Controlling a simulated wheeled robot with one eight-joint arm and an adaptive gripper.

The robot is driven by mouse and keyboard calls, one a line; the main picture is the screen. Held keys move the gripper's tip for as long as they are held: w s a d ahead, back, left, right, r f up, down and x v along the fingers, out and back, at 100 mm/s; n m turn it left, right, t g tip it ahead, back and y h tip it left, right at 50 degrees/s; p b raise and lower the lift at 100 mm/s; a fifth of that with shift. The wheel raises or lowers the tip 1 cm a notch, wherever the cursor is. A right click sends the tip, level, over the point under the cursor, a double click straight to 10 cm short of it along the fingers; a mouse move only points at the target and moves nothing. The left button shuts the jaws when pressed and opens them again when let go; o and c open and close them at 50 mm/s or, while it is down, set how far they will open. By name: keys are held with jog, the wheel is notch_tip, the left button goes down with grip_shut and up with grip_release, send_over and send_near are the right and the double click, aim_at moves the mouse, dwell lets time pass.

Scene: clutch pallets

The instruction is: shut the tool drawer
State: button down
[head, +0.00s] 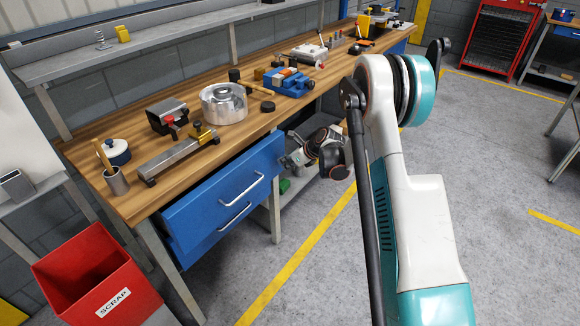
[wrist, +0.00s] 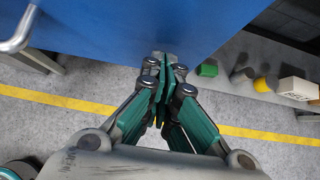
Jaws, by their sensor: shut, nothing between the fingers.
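The blue drawer unit hangs under the wooden workbench in the head view. Its upper drawer front (head: 215,188) and a lower front (head: 200,245) each carry a metal bar handle. The upper front seems to stand out a little, but how far it is open I cannot tell. My gripper (head: 286,161) is at the right end of the upper front, partly hidden by my arm. In the wrist view my gripper (wrist: 165,66) is shut and empty, its tips at a blue face (wrist: 150,25); whether they touch is unclear. A handle (wrist: 18,32) shows at upper left.
The workbench top (head: 190,165) carries a metal housing (head: 224,103), a blue vise (head: 288,82) and other tools. A red scrap bin (head: 95,280) stands at lower left. A lower shelf (head: 308,187) holds a green block (head: 285,186). The floor right of the bench is open.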

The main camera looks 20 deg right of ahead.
jog(key=w+a, duration=0.1)
jog(key=w, duration=0.1)
jog(key=w+a, duration=0.2)
jog(key=w, duration=0.1)
jog(key=w+a, duration=0.2)
jog(key=shift+w, duration=0.15)
jog(key=shift+w+a+r, duration=0.1)
jog(key=shift+w, duration=0.1)
